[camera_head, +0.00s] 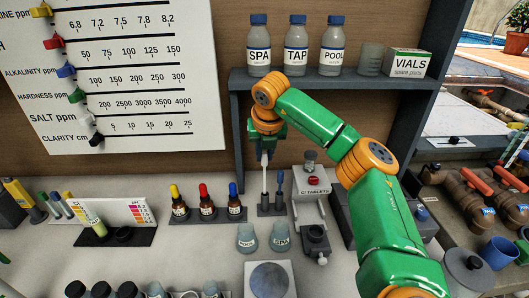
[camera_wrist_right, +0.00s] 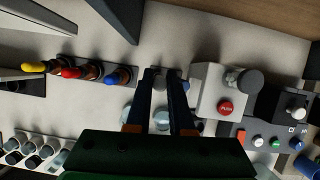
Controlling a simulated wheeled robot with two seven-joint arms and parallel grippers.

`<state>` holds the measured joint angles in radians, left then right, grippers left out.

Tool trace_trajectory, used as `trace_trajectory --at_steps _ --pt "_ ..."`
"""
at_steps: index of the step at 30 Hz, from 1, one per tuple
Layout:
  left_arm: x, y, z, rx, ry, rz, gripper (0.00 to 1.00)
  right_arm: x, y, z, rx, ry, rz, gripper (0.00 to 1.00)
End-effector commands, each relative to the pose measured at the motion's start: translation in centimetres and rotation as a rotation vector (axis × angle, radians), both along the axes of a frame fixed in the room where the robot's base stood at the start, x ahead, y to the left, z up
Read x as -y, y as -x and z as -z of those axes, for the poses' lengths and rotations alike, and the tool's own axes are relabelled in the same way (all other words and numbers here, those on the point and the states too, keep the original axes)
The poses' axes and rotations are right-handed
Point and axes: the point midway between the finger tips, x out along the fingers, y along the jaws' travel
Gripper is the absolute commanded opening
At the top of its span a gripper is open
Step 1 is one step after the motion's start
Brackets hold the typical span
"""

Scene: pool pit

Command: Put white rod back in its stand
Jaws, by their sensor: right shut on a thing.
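My right gripper (camera_head: 264,158) points down above the bench and is shut on the upper end of the thin white rod (camera_head: 264,180). The rod hangs upright below the fingers. Its lower end is at a small dark stand (camera_head: 271,211); I cannot tell whether it is inside the hole or just in front of it. A second thin rod (camera_head: 280,182) stands upright at the right side of the stand. In the right wrist view the two fingers (camera_wrist_right: 165,78) point at the stand area, and the rod between them is hard to make out. My left gripper is not in view.
Dropper bottles (camera_head: 205,208) stand left of the stand. A grey tablet dispenser (camera_head: 313,182) is close on the right. Two cups (camera_head: 262,238) sit in front. A shelf (camera_head: 330,82) with bottles and a vials box is behind my arm.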

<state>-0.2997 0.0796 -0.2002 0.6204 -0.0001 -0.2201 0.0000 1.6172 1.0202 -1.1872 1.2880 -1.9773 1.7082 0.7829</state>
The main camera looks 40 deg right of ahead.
Motion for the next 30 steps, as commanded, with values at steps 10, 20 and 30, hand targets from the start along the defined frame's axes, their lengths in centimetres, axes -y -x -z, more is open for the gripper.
trace_trajectory --at_steps 10,20,30 --pt "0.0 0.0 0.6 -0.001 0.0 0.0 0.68 0.0 0.0 0.7 0.001 0.0 0.0 0.0" --pt "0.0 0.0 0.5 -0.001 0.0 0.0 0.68 0.0 0.2 0.7 0.001 0.0 0.0 0.0" --pt "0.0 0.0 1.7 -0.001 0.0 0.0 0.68 0.0 0.2 2.1 0.0 0.0 0.0 0.0"
